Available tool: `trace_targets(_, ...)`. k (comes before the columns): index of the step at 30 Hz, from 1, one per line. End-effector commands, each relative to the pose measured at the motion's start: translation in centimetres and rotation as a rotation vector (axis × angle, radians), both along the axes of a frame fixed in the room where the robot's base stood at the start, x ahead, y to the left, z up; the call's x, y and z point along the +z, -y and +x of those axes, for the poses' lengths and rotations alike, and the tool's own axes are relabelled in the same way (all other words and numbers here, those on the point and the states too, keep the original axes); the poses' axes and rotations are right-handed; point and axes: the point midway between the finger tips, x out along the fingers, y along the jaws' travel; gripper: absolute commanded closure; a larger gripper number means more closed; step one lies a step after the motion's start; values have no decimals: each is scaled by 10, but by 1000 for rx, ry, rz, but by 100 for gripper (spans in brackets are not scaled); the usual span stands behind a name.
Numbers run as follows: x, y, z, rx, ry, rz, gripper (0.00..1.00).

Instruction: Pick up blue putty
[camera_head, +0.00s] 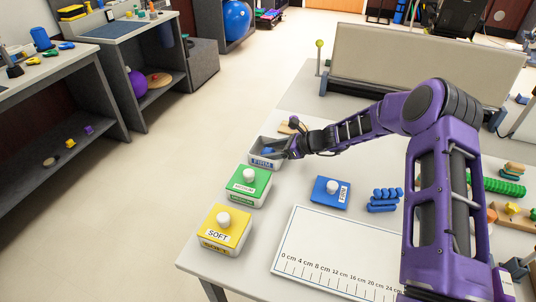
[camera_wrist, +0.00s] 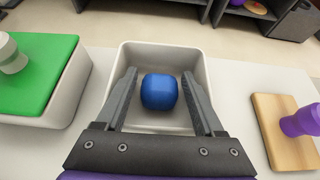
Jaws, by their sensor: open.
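The blue putty (camera_wrist: 159,92) is a rounded blue lump lying in an open white box (camera_wrist: 202,62). In the head view only a bit of the putty (camera_head: 268,150) shows inside the box (camera_head: 264,162), whose front label reads FIRM. My gripper (camera_wrist: 160,85) is open, with one finger on each side of the putty and gaps showing on both sides. In the head view my gripper (camera_head: 278,151) is over the box. I cannot tell how deep the fingertips reach.
A green-lidded box (camera_head: 248,185) stands beside the white box, and a yellow-lidded SOFT box (camera_head: 224,230) is nearer. A blue lid (camera_head: 330,191) with a white knob lies on the table. A wooden board (camera_wrist: 286,130) with a purple piece is right of the box in the wrist view.

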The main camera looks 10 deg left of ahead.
Motion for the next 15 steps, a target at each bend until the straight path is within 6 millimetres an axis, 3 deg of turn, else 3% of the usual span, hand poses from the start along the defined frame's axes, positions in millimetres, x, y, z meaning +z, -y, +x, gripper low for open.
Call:
trace_targets(5,0,0,1,-1,0,0,30)
trace_targets(15,1,0,0,-1,0,0,89)
